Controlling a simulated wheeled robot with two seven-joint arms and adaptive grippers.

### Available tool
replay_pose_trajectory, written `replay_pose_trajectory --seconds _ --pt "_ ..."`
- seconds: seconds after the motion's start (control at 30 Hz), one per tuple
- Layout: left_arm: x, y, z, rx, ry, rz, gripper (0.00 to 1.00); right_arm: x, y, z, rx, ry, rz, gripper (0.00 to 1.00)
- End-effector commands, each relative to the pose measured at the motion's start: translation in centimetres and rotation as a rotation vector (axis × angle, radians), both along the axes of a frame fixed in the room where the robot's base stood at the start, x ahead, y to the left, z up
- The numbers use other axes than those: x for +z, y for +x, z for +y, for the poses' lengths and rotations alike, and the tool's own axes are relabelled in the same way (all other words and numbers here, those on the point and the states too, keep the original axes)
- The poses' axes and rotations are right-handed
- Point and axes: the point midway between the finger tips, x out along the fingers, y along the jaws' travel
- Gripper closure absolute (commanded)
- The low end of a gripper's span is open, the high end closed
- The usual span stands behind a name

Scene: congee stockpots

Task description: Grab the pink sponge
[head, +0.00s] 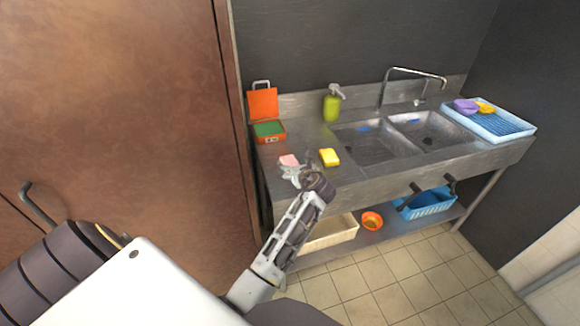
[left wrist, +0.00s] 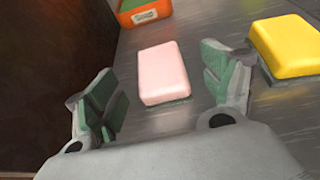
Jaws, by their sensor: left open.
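The pink sponge (left wrist: 163,72) lies flat on the metal counter, between and just ahead of the two fingers in the left wrist view. It also shows in the head view (head: 289,160), partly covered by my left gripper. My left gripper (left wrist: 165,92) is open and empty, one finger on each side of the sponge's line. In the head view my left gripper (head: 297,174) hangs at the counter's front edge, right by the sponge. I cannot tell whether it touches the sponge. My right gripper is not in view.
A yellow sponge (left wrist: 287,46) lies close to the right finger. An orange box (head: 270,138) with an open lid stands behind. A green soap bottle (head: 332,107), double sink (head: 378,148) and blue tray (head: 528,131) are farther away. A brown door (head: 120,100) stands left.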

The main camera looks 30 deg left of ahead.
Motion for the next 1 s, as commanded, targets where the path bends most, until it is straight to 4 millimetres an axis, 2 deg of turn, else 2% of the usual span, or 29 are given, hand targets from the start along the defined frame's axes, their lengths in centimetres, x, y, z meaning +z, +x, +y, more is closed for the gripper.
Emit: replay_pose_trajectory --seconds 0.5,1.0 --pt "-1.8 2.6 3.4 0.001 0.001 0.001 0.18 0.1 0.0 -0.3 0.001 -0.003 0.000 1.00" --pt "-1.9 2.8 3.7 0.000 0.000 0.000 0.18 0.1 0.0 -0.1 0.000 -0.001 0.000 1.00"
